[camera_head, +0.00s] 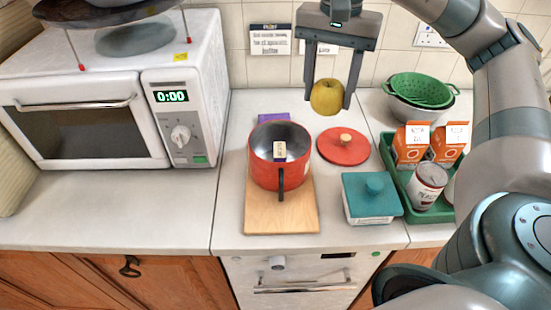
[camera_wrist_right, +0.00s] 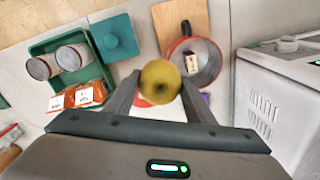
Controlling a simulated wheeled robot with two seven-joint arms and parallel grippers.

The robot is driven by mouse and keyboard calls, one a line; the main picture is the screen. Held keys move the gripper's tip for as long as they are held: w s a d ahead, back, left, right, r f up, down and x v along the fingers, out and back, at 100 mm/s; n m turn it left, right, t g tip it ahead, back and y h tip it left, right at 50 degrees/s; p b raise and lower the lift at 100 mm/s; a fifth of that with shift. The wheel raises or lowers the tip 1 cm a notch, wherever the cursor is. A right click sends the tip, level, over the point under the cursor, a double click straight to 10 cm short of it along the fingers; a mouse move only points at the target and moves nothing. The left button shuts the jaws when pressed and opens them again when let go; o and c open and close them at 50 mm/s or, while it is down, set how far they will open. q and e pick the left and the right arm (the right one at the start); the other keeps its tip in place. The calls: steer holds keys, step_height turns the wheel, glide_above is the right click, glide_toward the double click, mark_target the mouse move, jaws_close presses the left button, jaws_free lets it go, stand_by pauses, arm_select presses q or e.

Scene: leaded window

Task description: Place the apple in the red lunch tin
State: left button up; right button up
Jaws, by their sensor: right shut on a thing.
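The yellow-green apple (camera_head: 327,97) is held between the fingers of my right gripper (camera_head: 328,104), up in the air above the back of the counter. It also shows between the fingertips in the right wrist view (camera_wrist_right: 160,82). The red tin (camera_head: 279,172) is round and pot-like, open, with a dark handle at its front. It stands on a wooden board (camera_head: 282,220), below and left of the apple. A small labelled block (camera_head: 280,151) lies inside it. In the wrist view the red tin (camera_wrist_right: 216,63) is right of the apple. My left gripper is not in view.
A red lid (camera_head: 343,147) with a wooden knob lies right of the tin. A teal lidded box (camera_head: 371,197) stands in front. A green tray (camera_head: 436,214) holds cartons and cans at right; green and grey bowls stand behind. A microwave (camera_head: 190,90) stands left.

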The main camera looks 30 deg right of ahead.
steer(key=shift+w+a+f, duration=0.1)
steer(key=shift+w+a, duration=0.05)
steer(key=shift+a, duration=0.2)
arm_select(q)
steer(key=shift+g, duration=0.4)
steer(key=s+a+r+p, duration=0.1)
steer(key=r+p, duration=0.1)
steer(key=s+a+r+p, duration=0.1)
steer(key=p, duration=0.1)
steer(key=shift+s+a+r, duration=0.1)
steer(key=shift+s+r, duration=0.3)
arm_select(e)
steer(key=w+a+f, duration=0.6)
steer(key=w+a, duration=0.1)
steer(key=a, duration=0.1)
steer(key=shift+a+f, duration=0.25)
steer(key=shift+f, duration=0.1)
arm_select(q)
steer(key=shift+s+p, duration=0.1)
steer(key=shift+p, duration=0.2)
arm_select(e)
steer(key=shift+s, duration=0.1)
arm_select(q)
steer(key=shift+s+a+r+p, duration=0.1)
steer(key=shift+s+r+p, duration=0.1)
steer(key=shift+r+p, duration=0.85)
arm_select(e)
step_height(320, 180, down, 4)
